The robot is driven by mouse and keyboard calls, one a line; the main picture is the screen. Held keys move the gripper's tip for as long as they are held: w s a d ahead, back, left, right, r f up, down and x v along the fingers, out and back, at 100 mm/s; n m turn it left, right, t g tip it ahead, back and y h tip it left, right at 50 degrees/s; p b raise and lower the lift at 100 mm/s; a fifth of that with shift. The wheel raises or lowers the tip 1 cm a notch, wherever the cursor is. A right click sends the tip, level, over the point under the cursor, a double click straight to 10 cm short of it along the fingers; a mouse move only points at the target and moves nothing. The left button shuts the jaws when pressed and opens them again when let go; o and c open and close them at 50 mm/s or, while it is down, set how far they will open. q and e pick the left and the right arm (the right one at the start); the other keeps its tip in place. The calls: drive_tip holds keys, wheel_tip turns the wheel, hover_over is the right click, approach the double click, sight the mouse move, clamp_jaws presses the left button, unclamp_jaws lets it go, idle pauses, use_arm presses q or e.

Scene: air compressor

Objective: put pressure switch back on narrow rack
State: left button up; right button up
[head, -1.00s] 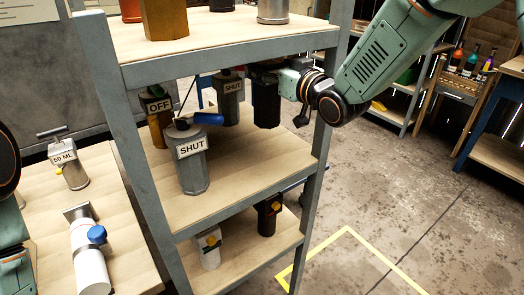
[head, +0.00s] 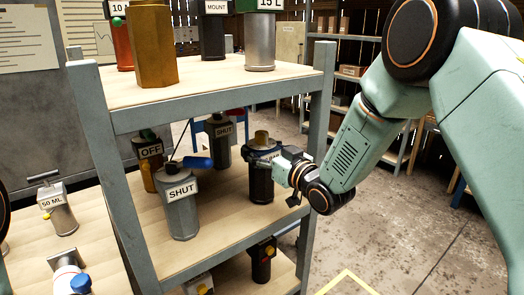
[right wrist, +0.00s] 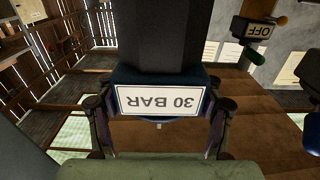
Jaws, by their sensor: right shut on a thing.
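The pressure switch (head: 261,184), which I take to be the dark canister with a brass-coloured top and a white label, is in my right gripper (head: 279,170). In the right wrist view the gripper's fingers (right wrist: 160,118) are shut around its dark blue collar, and its label reads "30 BAR" (right wrist: 158,100) upside down. It is upright over the right part of the middle shelf (head: 222,222) of the narrow rack (head: 140,112). I cannot tell whether its base touches the board. My left gripper is not in view.
On the same shelf stand a grey "SHUT" canister (head: 181,212) with a blue handle, a darker "SHUT" one (head: 222,150) behind, and an "OFF" one (head: 149,172). The rack's right front post (head: 315,150) is close to my right gripper. Bare board lies in front of the switch.

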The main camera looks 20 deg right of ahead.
drive_tip(key=shift+w+a, duration=0.15)
drive_tip(key=shift+w, duration=0.2)
drive_tip(key=o, duration=1.4)
drive_tip(key=shift+w+a+f, duration=0.1)
drive_tip(key=shift+w+f, duration=0.05)
drive_tip(key=shift+f, duration=0.05)
drive_tip(key=shift+o, duration=2.1)
drive_tip(key=shift+s+d+r, duration=0.25)
drive_tip(key=shift+s+r, duration=0.05)
drive_tip(key=shift+s, duration=0.2)
drive_tip(key=shift+w+a+f, duration=0.15)
drive_tip(key=shift+w+f, duration=0.1)
drive_tip(key=shift+w, duration=0.15)
drive_tip(key=p+v, duration=0.1)
drive_tip(key=v, duration=1.1)
drive_tip(key=shift+s, duration=0.15)
drive_tip(key=shift+r, duration=0.15)
